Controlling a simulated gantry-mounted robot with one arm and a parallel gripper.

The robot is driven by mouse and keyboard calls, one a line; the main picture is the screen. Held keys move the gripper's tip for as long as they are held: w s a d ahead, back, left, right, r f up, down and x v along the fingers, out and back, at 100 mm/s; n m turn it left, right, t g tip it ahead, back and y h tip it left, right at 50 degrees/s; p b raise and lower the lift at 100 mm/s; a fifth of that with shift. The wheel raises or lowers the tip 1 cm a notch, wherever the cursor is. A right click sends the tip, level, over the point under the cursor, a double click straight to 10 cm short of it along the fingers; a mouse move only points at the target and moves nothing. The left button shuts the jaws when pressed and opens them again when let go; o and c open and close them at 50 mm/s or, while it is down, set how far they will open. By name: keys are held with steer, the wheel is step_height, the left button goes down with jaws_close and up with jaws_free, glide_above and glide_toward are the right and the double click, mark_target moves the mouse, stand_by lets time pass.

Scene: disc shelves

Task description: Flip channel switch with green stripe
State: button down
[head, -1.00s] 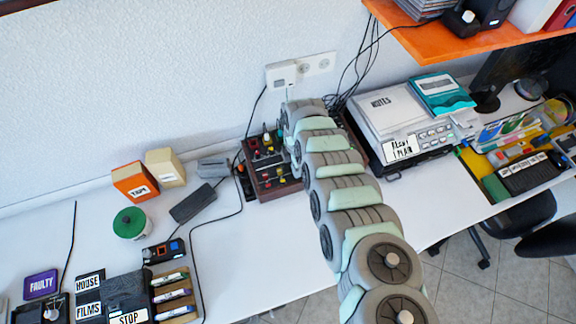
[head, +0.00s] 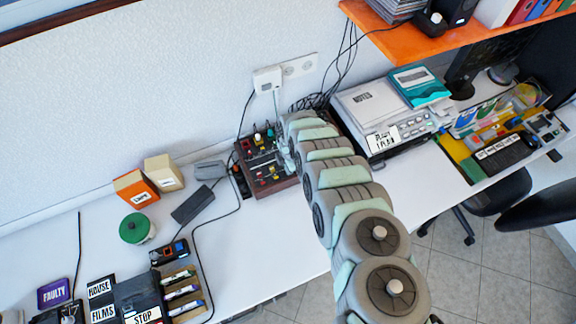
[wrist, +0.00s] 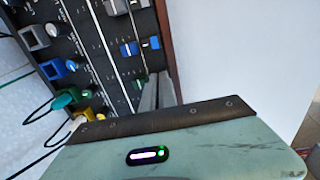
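The switch panel (head: 277,190) is a dark box with reddish-brown sides, standing on the table against the wall in the head view. The panel also shows in the wrist view (wrist: 93,40), with rows of switches and knobs. A small green-marked switch (wrist: 140,81) sits low on the panel, partly hidden beside my fingers. Blue-marked switches (wrist: 128,49) and grey ones lie above it. My gripper (wrist: 160,90) has its grey fingers close together, with nothing visible between them, right of the green-marked switch. Whether they touch it I cannot tell. In the head view my arm hides the panel's right part.
A grey device (head: 375,115) stands to the right. An orange shelf (head: 400,35) hangs above it. The table is clear in front of the panel.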

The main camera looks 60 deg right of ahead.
steer(key=shift+s+a+f, duration=0.1)
steer(key=shift+a+f, duration=0.1)
steer(key=shift+f, duration=0.35)
steer(key=shift+s+a+f, duration=0.1)
steer(key=shift+a+f, duration=0.1)
steer(key=shift+f, duration=0.3)
steer(key=shift+w+f+b, duration=0.2)
steer(key=shift+f+b, duration=0.05)
steer(key=shift+b, duration=0.4)
steer(key=shift+w+d+b, duration=0.1)
steer(key=shift+w+b, duration=0.05)
steer(key=shift+b, duration=0.2)
step_height(320, 180, up, 6)
steer(key=p, duration=0.5)
steer(key=shift+d+r, duration=0.15)
steer(key=shift+d+r+b, duration=0.15)
steer(key=shift+r+b, duration=0.2)
step_height(320, 180, up, 10)
steer(key=shift+s+f, duration=0.25)
steer(key=shift+s, duration=0.15)
